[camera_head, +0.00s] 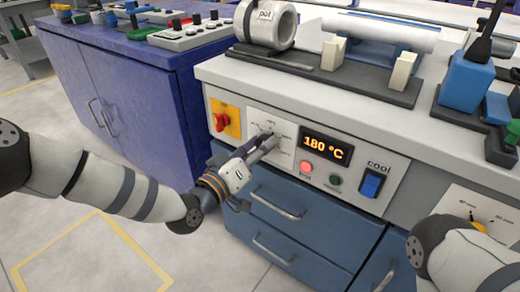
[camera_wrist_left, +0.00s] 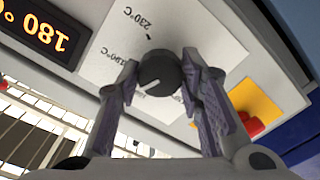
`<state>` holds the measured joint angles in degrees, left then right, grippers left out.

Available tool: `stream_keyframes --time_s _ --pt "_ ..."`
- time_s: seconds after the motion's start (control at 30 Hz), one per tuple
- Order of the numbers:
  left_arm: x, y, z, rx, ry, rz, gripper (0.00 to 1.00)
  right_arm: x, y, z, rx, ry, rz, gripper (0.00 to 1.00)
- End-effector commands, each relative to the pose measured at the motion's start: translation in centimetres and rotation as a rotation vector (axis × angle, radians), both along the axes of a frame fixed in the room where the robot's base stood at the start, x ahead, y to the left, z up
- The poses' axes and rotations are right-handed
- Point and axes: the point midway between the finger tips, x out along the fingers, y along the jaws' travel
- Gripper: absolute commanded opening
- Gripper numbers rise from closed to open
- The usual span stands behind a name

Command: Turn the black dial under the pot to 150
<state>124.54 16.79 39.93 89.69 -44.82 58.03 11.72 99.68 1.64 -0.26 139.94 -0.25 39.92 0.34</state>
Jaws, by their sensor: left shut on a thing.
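The black dial (camera_wrist_left: 160,72) sits on a white label plate (camera_wrist_left: 110,38) on the front panel. My left gripper (camera_head: 268,142) reaches it from below, and its two fingers are closed on either side of the dial in the left wrist view. A white pointer line on the dial shows toward the lower left there. A 230°C mark is readable on the plate; other marks are partly hidden by the fingers. The display (camera_head: 326,147) reads 180 °C. The grey pot (camera_head: 266,24) lies on the worktop above. My right gripper is out of view.
A red emergency button (camera_head: 222,121) on a yellow plate is left of the dial. Blue drawers with handles (camera_head: 278,205) are below.

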Motion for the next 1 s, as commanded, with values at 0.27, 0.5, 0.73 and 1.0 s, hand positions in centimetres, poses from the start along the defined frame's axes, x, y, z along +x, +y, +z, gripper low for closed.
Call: stream_keyframes --time_s 0.27,0.5,0.73,1.0 --pt "0.0 0.1 -0.3 -0.167 0.124 0.001 0.06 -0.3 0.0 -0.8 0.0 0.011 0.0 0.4" --pt "0.0 0.0 -0.2 -0.261 0.193 0.0 0.06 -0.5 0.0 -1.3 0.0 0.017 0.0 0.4" --pt "0.0 0.0 -0.1 -0.304 0.224 0.0 0.06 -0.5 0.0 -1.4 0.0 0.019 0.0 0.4" --pt "0.0 0.0 -0.1 -0.313 0.232 -0.001 0.06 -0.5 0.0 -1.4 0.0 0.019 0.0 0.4"
